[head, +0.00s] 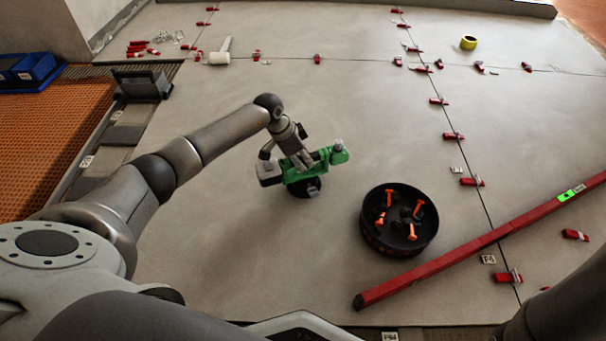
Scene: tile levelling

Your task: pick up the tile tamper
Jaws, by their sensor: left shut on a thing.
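The tile tamper (328,160) is green with grey ends and a dark round part below it, in the middle of the head view. My left gripper (303,161) comes down on it from above and is shut on its green body. The gripper hides part of the body. I cannot tell whether the dark round part touches the tile under it. My right gripper is out of view; only a dark part of my arm shows at the bottom right.
A round black tub (368,234) with orange-handled items stands right of the tamper. Red wedges and clips line the joints. A white mallet (218,58) and yellow tape roll (468,43) lie farther back. Tile left of the tub is clear.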

